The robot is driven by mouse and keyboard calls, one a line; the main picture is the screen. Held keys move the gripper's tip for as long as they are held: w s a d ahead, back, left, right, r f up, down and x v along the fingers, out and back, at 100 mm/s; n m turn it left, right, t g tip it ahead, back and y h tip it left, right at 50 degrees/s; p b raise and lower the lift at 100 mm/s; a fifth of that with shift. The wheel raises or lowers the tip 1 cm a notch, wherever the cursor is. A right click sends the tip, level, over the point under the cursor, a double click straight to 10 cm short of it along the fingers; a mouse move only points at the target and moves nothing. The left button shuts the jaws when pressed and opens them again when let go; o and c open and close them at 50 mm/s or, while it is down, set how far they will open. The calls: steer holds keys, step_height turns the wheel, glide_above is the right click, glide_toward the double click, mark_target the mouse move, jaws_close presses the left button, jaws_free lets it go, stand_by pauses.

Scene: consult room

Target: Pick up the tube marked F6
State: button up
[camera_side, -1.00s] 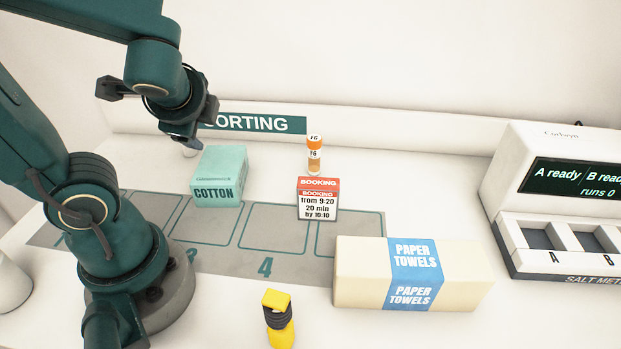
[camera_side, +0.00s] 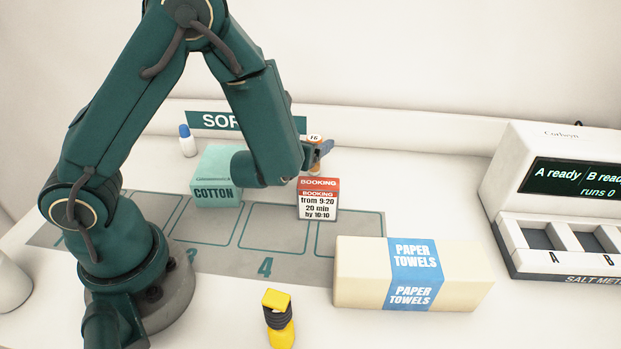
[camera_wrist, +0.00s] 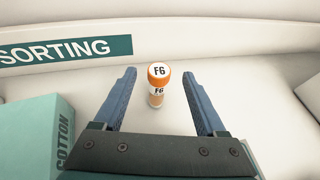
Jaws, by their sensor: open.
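The tube marked F6 (camera_wrist: 158,88) has an orange cap with a white top and stands upright on the white surface behind the booking box. In the side view only part of its cap (camera_side: 314,138) shows, beside my gripper (camera_side: 322,152); my arm and the box hide much of the rest. In the wrist view my gripper (camera_wrist: 158,100) is open, with one blue finger on each side of the tube. Gaps show between both fingers and the tube. Whether the fingertips are level with the tube's body, I cannot tell.
The booking box (camera_side: 318,200) stands just in front of the tube. The cotton box (camera_side: 216,167) is to the left. A blue-capped white bottle (camera_side: 187,142) stands farther left. Paper towels (camera_side: 357,270), a yellow-and-black object (camera_side: 279,318) and the salt meter (camera_side: 560,200) are around.

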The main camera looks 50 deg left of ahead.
mark_target(314, 139)
steer(key=shift+x, duration=1.7)
jaws_close()
steer(key=shift+r, duration=0.1)
